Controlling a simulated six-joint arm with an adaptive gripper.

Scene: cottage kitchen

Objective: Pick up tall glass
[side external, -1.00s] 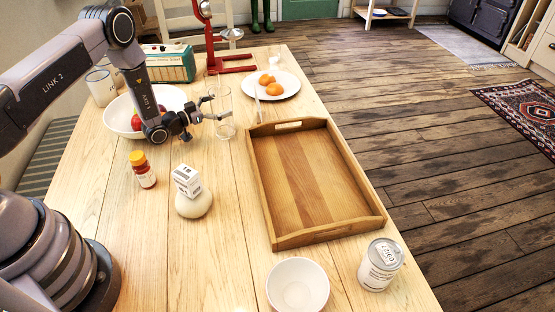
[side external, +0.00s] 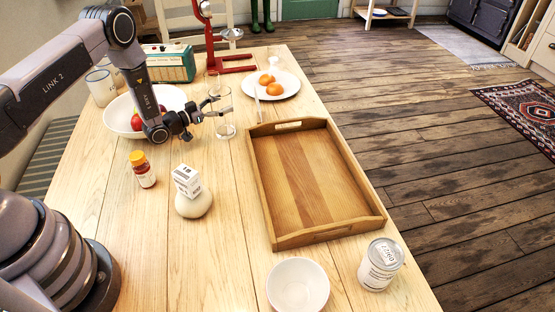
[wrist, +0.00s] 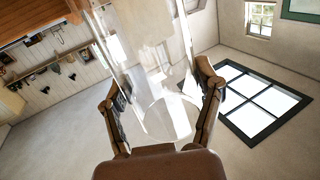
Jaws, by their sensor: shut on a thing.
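The tall clear glass (side external: 224,122) stands upright on the wooden table, left of the tray's far corner. My gripper (side external: 219,106) reaches it from the left, with its fingers around the glass about halfway up. In the wrist view my gripper (wrist: 160,95) is shut on the glass (wrist: 160,110), one finger on each side. The transparent wall makes its base hard to judge, but it appears to rest on the table.
The wooden tray (side external: 381,215) is empty. A white bowl (side external: 117,115) with red fruit lies under my wrist. A plate (side external: 288,93) of orange fruit and a red stand (side external: 237,69) are behind the glass. A pill bottle (side external: 143,172) and a can (side external: 379,266) stand nearer.

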